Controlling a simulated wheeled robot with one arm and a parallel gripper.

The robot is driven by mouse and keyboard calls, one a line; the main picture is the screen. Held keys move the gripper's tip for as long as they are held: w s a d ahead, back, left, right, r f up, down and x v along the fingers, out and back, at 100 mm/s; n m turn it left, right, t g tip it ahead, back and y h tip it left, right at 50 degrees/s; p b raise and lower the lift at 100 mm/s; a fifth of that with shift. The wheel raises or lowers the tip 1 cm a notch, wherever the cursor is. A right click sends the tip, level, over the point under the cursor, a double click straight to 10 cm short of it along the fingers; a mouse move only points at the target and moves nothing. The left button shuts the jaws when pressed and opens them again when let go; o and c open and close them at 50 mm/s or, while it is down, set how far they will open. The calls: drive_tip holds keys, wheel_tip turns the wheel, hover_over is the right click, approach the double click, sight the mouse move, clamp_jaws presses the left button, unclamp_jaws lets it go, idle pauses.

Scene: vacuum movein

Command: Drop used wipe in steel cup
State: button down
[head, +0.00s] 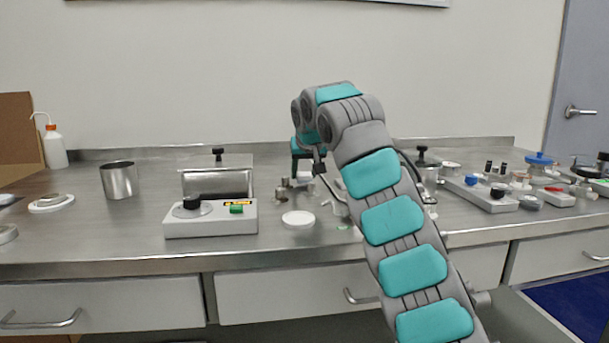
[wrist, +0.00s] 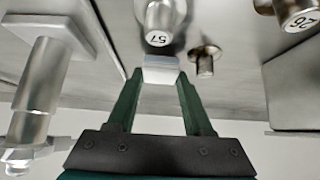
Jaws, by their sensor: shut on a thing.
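The steel cup (head: 119,180) stands upright on the left part of the steel bench in the head view, open at the top. My gripper (wrist: 159,78) is shut on a small pale, folded-looking piece, which I take to be the used wipe (wrist: 161,70), held between its fingertips in the wrist view. In the head view my arm's end is over the middle of the bench, well to the right of the cup. The cup does not clearly show in the wrist view.
A grey control box (head: 210,218) with a black knob and green switch sits between cup and arm. A white disc (head: 298,218) lies beside it. Numbered metal cylinders (wrist: 165,20) are close to the wipe. A wash bottle (head: 55,147) stands far left.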

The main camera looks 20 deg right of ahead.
sight(303, 175)
wheel_tip(303, 175, up, 7)
drive_tip(key=p, duration=0.3)
drive_tip(key=shift+a, duration=0.15)
drive_tip(key=shift+r, duration=1)
